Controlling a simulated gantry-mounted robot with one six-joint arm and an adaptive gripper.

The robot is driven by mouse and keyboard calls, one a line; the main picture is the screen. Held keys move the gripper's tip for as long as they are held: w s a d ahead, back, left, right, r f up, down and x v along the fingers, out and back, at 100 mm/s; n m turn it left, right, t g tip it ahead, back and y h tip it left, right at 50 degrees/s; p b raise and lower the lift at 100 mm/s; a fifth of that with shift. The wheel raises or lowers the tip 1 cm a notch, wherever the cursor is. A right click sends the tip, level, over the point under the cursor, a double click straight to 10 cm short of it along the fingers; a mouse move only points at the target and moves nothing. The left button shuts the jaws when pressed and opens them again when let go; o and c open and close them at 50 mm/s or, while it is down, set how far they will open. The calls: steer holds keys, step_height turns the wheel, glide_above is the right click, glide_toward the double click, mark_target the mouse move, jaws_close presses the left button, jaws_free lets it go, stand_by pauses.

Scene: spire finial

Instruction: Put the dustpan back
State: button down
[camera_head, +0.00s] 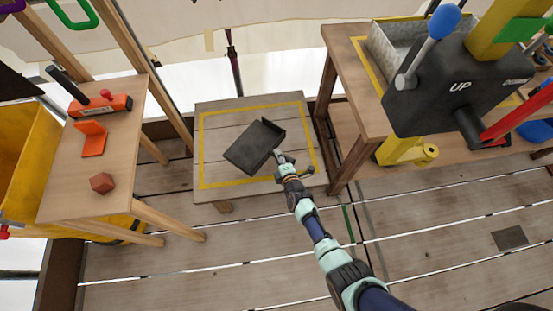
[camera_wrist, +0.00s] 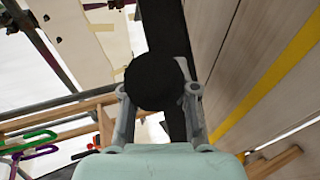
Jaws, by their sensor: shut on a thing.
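The black dustpan (camera_head: 252,147) is over a low wooden platform (camera_head: 215,108) marked with a yellow outline, and appears inside that outline in the head view. I cannot tell whether it touches the boards. My gripper (camera_head: 281,157) is at the dustpan's right side, shut on its handle. In the wrist view, the round black handle end (camera_wrist: 153,78) sits between the two fingers of my gripper (camera_wrist: 158,100), with the dark pan beyond it. The yellow line (camera_wrist: 275,82) runs along the platform at the right of that view.
A wooden table (camera_head: 140,95) at left bears an orange tool (camera_head: 100,105), an orange bracket (camera_head: 93,139) and a red-brown block (camera_head: 102,183). A workbench (camera_head: 345,50) with a dark lever box (camera_head: 440,90) stands right of the platform. Plank floor (camera_head: 250,250) is open in front.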

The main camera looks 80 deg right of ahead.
step_height(320, 180, down, 12)
steer(key=b, duration=0.9)
steer(key=shift+d+r+b, duration=0.1)
steer(key=shift+r+b, duration=0.05)
steer(key=shift+b, duration=0.15)
steer(key=shift+r, duration=0.2)
steer(key=shift+f, duration=0.15)
steer(key=c, duration=0.9)
jaws_free()
